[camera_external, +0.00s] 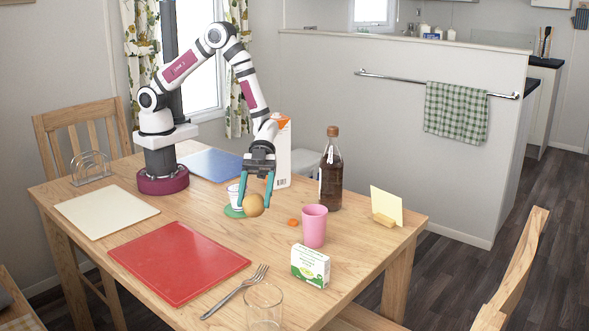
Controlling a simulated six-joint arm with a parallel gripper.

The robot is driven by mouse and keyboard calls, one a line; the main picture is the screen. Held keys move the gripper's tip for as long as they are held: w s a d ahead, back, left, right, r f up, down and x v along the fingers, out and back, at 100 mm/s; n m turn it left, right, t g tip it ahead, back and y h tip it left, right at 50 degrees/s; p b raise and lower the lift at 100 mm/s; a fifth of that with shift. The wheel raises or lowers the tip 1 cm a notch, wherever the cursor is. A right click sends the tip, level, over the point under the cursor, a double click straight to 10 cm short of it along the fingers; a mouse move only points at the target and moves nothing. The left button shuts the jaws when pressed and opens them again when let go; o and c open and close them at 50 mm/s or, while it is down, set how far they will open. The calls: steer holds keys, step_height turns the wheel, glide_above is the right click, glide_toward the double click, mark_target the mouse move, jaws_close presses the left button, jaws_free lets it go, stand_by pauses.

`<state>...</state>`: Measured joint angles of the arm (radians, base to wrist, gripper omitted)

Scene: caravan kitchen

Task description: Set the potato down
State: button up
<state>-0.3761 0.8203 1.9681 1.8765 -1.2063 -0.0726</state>
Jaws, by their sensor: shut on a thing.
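The potato (254,205) is a round, tan-brown thing near the middle of the table. My gripper (256,201) points down with its teal fingers on either side of the potato and is shut on it.
A red board (178,262), cream board (105,211) and blue board (212,164) lie on the table (222,295). A carton (284,150), brown bottle (330,172), pink cup (314,227), small box (310,266), fork (236,292) and glass (264,306) stand or lie around. Bare wood lies in front of the potato.

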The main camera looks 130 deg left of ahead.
mark_target(257, 237)
step_height(257, 237, down, 8)
steer(key=shift+f, duration=0.1)
steer(key=o, duration=1.5)
